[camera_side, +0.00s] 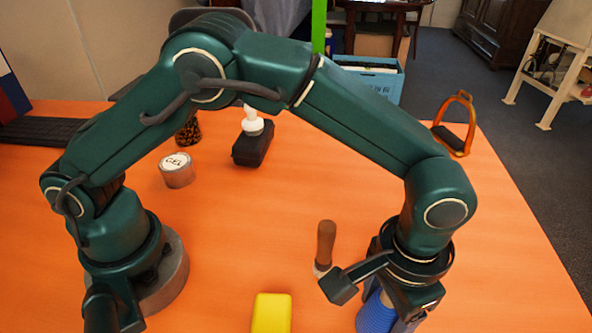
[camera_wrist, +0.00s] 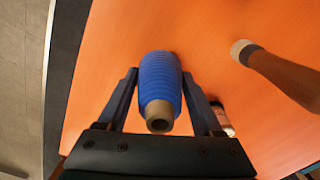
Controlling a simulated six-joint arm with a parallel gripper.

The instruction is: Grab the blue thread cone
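The blue thread cone (camera_wrist: 160,85) has a ribbed blue winding and a tan core end facing the wrist camera. In the wrist view it sits between the two fingers of my gripper (camera_wrist: 160,74), with a thin gap at each side near the tips. In the side view the cone (camera_side: 376,316) stands on the table at the bottom right, directly below my gripper (camera_side: 380,293). The gripper's fingers are spread apart there. The gripper hides the cone's upper part, and the frame edge cuts off its bottom.
A wooden-handled tool (camera_side: 325,245) is close left of the gripper. A yellow block (camera_side: 271,313) lies further left. The table is clear to the right.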

